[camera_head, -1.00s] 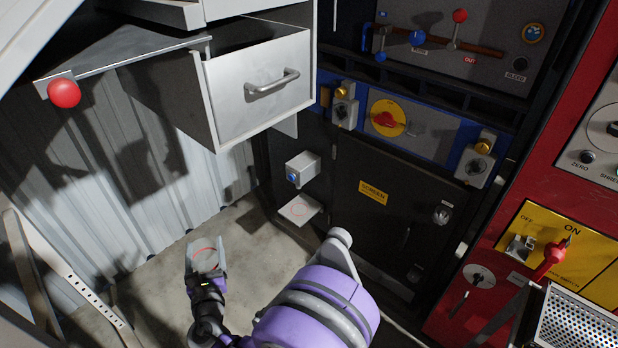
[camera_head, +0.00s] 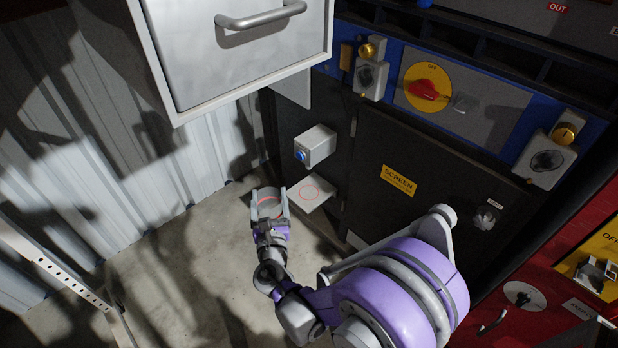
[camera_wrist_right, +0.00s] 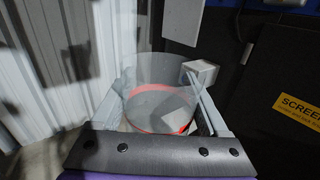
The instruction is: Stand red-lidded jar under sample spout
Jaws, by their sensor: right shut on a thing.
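My right gripper (camera_head: 268,206) is shut on a clear, see-through jar (camera_wrist_right: 160,95) with a red ring around it. In the head view the jar (camera_head: 267,203) shows only as a faint glassy shape with a red arc between the fingers. A small grey box with a blue knob (camera_head: 315,146), apparently the sample spout, sticks out of the dark cabinet. Below it a pale shelf (camera_head: 322,203) bears a red circle. The jar is just left of the shelf in the head view; I cannot tell the height gap. My left gripper is not in view.
A grey drawer box (camera_head: 235,60) overhangs at the upper left. The dark cabinet door with a yellow SCREEN label (camera_head: 398,180) is at the right. Corrugated wall panels (camera_head: 80,150) stand at the left. Bare concrete floor (camera_head: 180,250) lies beneath the gripper.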

